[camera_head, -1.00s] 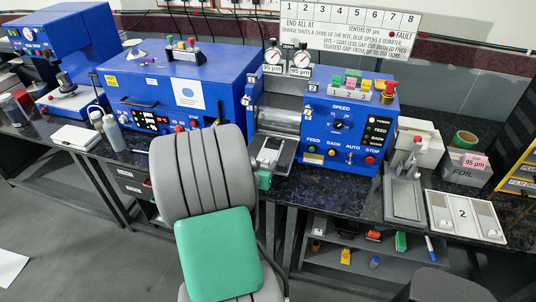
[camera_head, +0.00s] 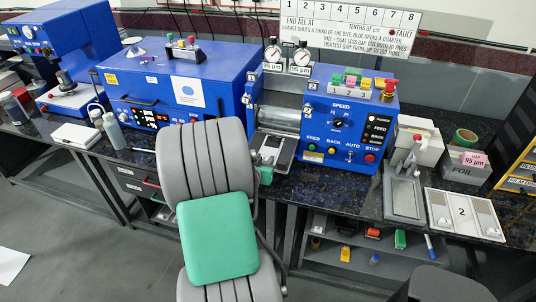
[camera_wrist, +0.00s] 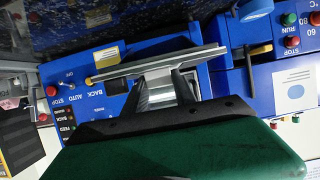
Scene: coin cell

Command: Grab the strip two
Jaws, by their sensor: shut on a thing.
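In the wrist view my gripper (camera_wrist: 160,76) reaches in with two dark fingers at the front of the blue roller machine (camera_wrist: 215,75). A grey, shiny strip (camera_wrist: 160,93) shows between the fingers, which are shut on it. No number on it can be read. A long silver tray edge (camera_wrist: 150,62) lies just beyond the fingertips. In the head view the roller machine (camera_head: 340,125) stands at centre, with its small front tray (camera_head: 283,160) beside my grey and green arm. The arm hides most of my gripper there, and the held strip cannot be made out.
A larger blue machine (camera_head: 180,85) stands left. A shelf (camera_head: 345,255) with small items is below.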

